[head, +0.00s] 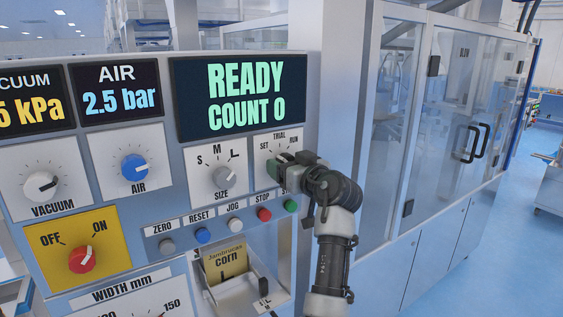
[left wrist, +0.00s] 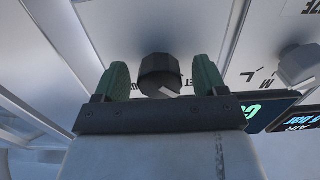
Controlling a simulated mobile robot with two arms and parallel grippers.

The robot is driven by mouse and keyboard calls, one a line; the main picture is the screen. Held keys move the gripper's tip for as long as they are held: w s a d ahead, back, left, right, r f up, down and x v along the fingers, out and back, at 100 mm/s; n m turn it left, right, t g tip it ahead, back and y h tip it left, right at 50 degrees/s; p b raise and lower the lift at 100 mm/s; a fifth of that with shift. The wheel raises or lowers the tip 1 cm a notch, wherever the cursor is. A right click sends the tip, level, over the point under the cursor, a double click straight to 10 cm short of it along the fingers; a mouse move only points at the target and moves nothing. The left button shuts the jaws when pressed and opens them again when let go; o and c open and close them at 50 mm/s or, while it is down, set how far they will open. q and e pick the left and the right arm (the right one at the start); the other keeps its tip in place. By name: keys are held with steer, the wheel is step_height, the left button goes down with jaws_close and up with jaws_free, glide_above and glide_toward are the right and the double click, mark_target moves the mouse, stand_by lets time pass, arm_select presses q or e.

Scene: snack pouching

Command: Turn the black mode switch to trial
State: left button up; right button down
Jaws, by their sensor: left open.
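The black mode switch (left wrist: 158,70) is a round knob on a white plate (head: 262,143) marked SET, TRIAL and RUN. In the left wrist view, which is upside down, my left gripper (left wrist: 161,65) is open, with one green finger on each side of the knob and a gap at both sides. A pale pointer mark shows at the knob's lower edge, slanting toward the partly hidden SET lettering. In the head view my left gripper (head: 281,170) is at this plate and hides the knob. My right gripper is not in view.
The size knob (head: 226,177) is on the plate beside the mode switch. Several push buttons, including the red STOP button (head: 264,214), sit just below. The display (head: 240,95) above reads READY, COUNT 0. A glass-doored cabinet (head: 440,130) stands to the right.

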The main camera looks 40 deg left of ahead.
arm_select(q)
steer(key=shift+d+r, duration=0.1)
steer(key=shift+d, duration=0.05)
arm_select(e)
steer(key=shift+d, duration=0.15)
arm_select(q)
steer(key=shift+c, duration=0.6)
steer(key=c, duration=0.8)
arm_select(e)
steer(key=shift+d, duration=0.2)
